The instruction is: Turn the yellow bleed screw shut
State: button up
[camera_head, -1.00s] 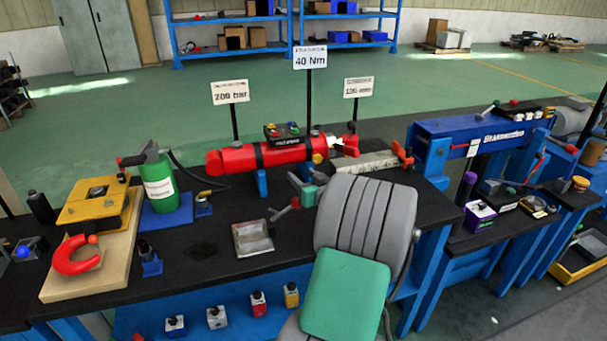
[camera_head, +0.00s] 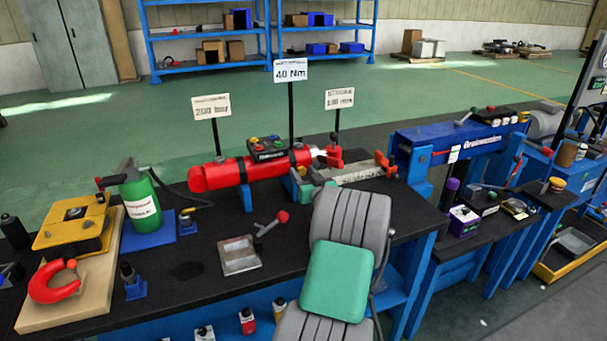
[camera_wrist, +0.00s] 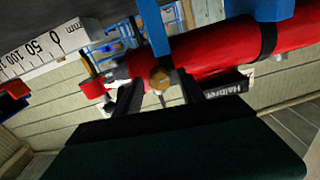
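The yellow bleed screw (camera_wrist: 160,80) is a small hexagonal knob on the side of the red cylinder (camera_wrist: 215,55), seen in the wrist view. My gripper (camera_wrist: 157,84) is open, with one dark finger on either side of the screw. The fingertips are close to it; I cannot tell whether they touch it. In the head view my gripper (camera_head: 298,183) is in front of the rod end of the red cylinder (camera_head: 222,173). My arm and gripper mostly hide the screw there.
A dark valve block with coloured knobs (camera_head: 267,146) sits on the cylinder. A lever with a red ball (camera_head: 270,223) and a metal tray (camera_head: 240,255) are on the black bench. A ruler (camera_head: 358,172) is right of the gripper.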

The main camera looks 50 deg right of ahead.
grip_shut()
jog(key=shift+m, duration=0.4)
jog(key=m+b, duration=0.1)
jog(key=m, duration=0.2)
jog(key=shift+m, duration=0.3)
jog(key=m, duration=0.5)
jog(key=m+p, duration=0.1)
jog(key=m, duration=0.4)
jog(key=m+p, duration=0.2)
jog(key=m, duration=0.3)
jog(key=shift+f+m+p, duration=0.1)
jog(key=shift+m+p, duration=0.2)
jog(key=shift+p, duration=0.05)
dwell(0.4)
